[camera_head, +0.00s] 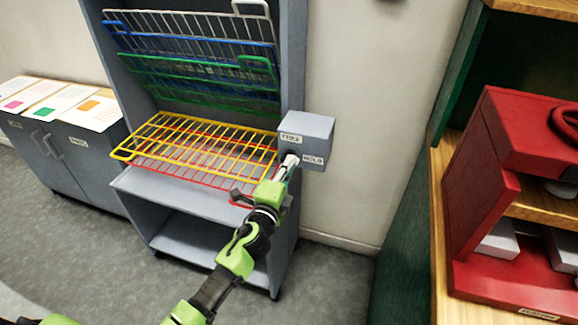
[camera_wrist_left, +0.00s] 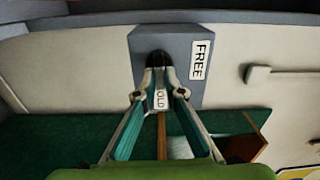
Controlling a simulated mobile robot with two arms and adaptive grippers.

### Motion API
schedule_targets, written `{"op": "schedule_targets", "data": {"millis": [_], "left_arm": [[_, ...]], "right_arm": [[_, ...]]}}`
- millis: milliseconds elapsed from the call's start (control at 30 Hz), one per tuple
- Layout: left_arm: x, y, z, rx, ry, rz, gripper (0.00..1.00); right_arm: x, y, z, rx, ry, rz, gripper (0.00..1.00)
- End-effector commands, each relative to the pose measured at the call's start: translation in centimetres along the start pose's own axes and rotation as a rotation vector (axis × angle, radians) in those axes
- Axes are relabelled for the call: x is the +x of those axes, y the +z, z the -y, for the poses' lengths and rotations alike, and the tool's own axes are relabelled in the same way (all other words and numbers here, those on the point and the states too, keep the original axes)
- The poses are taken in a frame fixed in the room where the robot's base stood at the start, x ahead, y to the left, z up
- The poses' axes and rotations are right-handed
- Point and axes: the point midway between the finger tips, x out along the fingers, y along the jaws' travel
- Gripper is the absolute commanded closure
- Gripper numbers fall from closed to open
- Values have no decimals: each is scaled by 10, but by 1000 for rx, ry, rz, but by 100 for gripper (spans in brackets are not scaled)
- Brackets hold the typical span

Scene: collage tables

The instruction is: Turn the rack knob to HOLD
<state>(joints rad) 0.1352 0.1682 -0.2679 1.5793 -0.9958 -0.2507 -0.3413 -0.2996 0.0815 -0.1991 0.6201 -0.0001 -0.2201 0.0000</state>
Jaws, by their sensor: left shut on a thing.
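The rack knob (camera_wrist_left: 156,58) is black and sits on a grey box (camera_head: 318,128) on the right side of the drying rack. The box carries a FREE label (camera_head: 291,138) at upper left and a HOLD label (camera_head: 313,160) at lower right. My left gripper (camera_head: 291,160) is at the box face, its fingers shut on the knob, mostly hiding it in the head view. In the left wrist view the gripper (camera_wrist_left: 158,80) has the knob between its fingertips. The HOLD label (camera_wrist_left: 161,99) shows partly between the fingers. Which label the knob points to I cannot tell. My right gripper is not in view.
The rack has a lowered yellow shelf (camera_head: 165,148), a red one below, and raised green (camera_head: 165,75), blue and white ones above. A grey cabinet (camera_head: 60,150) with cards stands left. A red press (camera_head: 490,190) stands on a wooden table at right.

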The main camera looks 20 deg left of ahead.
Motion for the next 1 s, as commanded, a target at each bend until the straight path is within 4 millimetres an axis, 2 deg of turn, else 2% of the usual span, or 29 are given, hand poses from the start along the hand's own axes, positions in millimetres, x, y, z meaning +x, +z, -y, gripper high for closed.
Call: {"op": "schedule_targets", "data": {"millis": [667, 700, 767, 1000], "left_arm": [[0, 0, -2, 65, 2, -1, 100], [0, 0, -2, 65, 2, -1, 85], [0, 0, -2, 65, 2, -1, 74], [0, 0, -1, 63, 1, 0, 74]], "right_arm": [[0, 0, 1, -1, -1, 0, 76], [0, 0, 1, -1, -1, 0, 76], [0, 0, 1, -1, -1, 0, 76], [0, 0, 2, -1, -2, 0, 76]]}}
